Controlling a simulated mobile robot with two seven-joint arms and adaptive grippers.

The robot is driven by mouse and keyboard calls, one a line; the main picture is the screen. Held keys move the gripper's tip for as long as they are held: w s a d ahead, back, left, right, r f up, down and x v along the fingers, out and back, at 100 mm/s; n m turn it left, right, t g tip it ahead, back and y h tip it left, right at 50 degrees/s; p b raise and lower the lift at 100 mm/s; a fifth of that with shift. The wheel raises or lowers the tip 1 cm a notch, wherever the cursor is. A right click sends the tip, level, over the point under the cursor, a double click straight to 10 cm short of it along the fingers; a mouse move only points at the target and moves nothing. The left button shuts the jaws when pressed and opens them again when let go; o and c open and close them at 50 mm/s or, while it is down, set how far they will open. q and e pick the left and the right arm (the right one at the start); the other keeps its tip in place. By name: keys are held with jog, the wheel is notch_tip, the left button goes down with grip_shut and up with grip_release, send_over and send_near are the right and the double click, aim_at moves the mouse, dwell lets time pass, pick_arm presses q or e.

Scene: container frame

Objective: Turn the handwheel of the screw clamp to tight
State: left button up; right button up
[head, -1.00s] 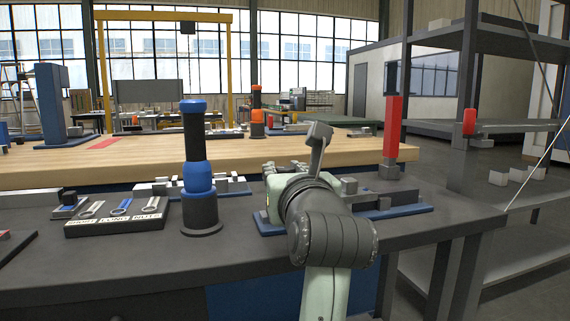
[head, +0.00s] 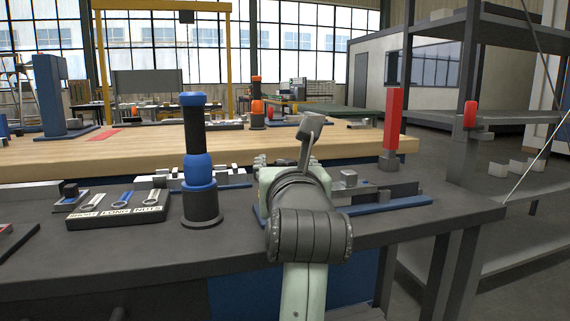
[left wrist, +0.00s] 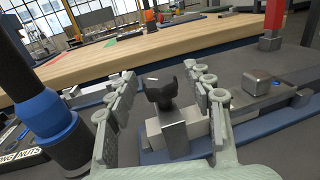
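The screw clamp has a grey body on a blue base (head: 390,206) on the dark bench. Its dark lobed handwheel (left wrist: 161,88) shows in the left wrist view, above a pale grey block. My left gripper (left wrist: 160,74) is open, with one finger on each side of the handwheel and a visible gap to both. In the head view my left gripper (head: 286,164) and wrist hide the handwheel and the clamp's left part. My right gripper is in neither view.
A blue and black post (head: 199,165) stands close left of the gripper. A red post (head: 393,120) stands right, behind the clamp's bar. A labelled tray (head: 118,212) with wrenches lies left. A wooden bench (head: 80,160) is behind. The dark bench's front is clear.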

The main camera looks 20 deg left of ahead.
pick_arm(q)
jog(key=shift+s, duration=0.1)
jog(key=v, duration=1.2)
jog(key=shift+c, duration=0.2)
